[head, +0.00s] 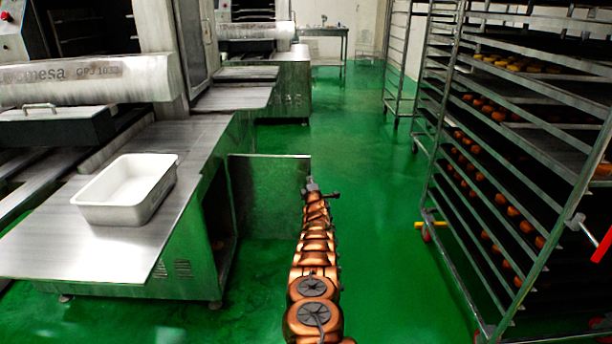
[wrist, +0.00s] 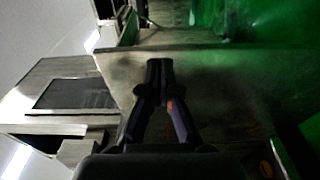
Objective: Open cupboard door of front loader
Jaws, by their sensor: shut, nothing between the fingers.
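The cupboard door (head: 268,190) of the front machine (head: 190,240) is a flat metal panel. It stands swung out, roughly square to the machine's side, and the dark cupboard opening (head: 219,205) shows beside it. My gripper (head: 311,183) is at the door's free right edge in the head view; I cannot tell whether it touches. In the wrist view my gripper (wrist: 160,64) is shut and empty, with the broad door panel (wrist: 225,85) just beyond and around its tips. No handle is visible on the door.
A white tray (head: 106,214) stands on the machine's metal top. A tall rack (head: 470,185) holding several trays of baked goods stands to the right. Green floor (head: 360,150) is clear between the rack and the door. Another machine (head: 290,85) stands farther back.

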